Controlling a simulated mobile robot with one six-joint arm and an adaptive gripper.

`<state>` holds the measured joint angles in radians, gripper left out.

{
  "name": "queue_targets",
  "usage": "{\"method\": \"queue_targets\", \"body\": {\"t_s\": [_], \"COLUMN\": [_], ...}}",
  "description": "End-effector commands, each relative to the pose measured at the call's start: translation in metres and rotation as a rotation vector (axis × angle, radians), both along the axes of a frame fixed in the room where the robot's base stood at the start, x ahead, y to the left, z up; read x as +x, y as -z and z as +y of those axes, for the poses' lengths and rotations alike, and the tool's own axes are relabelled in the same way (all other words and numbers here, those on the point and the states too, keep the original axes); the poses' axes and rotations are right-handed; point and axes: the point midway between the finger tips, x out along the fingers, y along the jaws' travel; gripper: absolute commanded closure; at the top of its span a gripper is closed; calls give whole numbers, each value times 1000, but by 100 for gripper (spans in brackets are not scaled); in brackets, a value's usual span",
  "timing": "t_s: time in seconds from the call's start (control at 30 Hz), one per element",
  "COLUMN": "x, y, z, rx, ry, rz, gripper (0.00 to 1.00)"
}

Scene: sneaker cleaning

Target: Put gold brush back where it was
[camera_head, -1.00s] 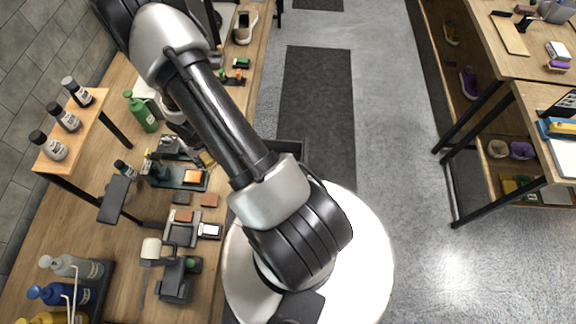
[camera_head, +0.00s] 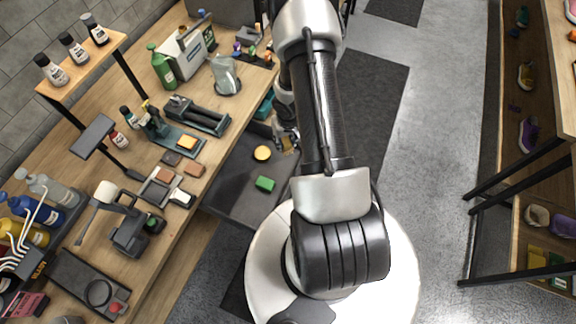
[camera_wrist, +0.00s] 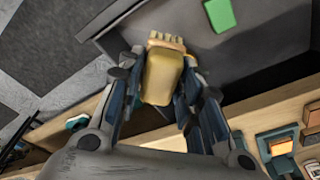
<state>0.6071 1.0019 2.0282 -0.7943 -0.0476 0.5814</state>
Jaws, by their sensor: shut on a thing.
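The gold brush (camera_wrist: 163,74) is held between the fingers of my gripper (camera_wrist: 158,92), with its pale bristle end pointing up in the wrist view. In the head view my gripper (camera_head: 287,138) is partly hidden by my arm, and only a small gold patch of the brush shows there. The gripper is above the right side of an open dark drawer (camera_head: 228,196). A yellow round pad (camera_head: 262,153) and a green block (camera_head: 265,184) lie inside the drawer. The green block also shows in the wrist view (camera_wrist: 219,14).
The wooden workbench (camera_head: 185,235) borders the drawer on the left. Grey open floor (camera_head: 430,150) lies to the right, with shelves beyond.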

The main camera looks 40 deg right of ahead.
Motion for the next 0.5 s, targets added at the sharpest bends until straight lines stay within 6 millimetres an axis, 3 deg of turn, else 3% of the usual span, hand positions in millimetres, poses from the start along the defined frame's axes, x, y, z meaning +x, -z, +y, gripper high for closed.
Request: {"method": "queue_targets", "body": {"t_s": [0.03, 0.5], "x": [0, 0], "y": [18, 100], "z": [0, 0], "rx": [0, 0], "ry": [0, 1], "rz": [0, -1], "gripper": [86, 86]}}
